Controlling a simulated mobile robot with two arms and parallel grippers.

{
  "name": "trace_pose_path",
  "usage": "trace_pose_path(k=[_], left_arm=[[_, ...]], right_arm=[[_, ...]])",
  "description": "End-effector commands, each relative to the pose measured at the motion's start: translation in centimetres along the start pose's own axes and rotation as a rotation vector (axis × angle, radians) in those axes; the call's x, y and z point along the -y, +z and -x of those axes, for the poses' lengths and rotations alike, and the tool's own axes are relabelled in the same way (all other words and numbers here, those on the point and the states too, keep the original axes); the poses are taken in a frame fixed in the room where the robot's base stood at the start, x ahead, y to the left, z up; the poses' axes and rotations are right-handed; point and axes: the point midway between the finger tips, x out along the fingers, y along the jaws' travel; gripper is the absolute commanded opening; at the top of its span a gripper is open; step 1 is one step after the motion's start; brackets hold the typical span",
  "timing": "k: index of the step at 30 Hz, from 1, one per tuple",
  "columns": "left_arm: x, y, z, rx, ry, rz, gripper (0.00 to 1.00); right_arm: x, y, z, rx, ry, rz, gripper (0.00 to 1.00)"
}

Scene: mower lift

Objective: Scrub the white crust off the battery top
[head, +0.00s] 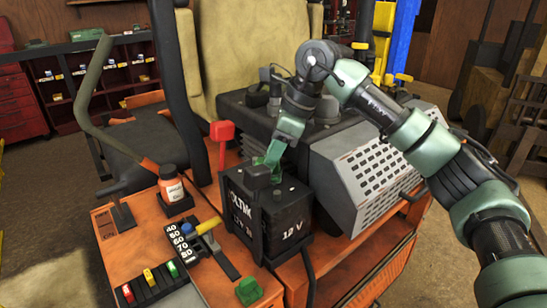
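The black battery (268,215), marked "12 V", stands upright on the orange mower deck. A black block-shaped cap (257,175) sits on the left part of its top. My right arm comes in from the right, and its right gripper (272,158) points down just above the back of the battery top. The fingers are small and partly blurred against the dark engine. I cannot tell whether they are open or shut, or whether they touch the battery. No white crust or brush can be made out clearly. My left gripper is not in view.
The engine with its grey perforated cover (365,165) stands close behind and right of the battery. A black cable (308,272) runs down front right.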

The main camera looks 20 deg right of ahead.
Motion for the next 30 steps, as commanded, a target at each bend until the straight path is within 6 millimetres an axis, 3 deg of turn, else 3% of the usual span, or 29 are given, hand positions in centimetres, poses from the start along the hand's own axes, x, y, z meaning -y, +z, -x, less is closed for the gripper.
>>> trace_pose_path(k=[15,22,30], left_arm=[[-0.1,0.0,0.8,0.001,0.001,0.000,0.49],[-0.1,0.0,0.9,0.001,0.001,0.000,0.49],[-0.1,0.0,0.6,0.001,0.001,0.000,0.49]], right_arm=[[3.0,-2.8,1.0,0.002,-0.006,-0.007,0.00],[2.9,-2.5,1.2,0.004,-0.008,-0.006,0.00],[1.3,-1.0,0.7,0.003,-0.008,-0.007,0.00]])
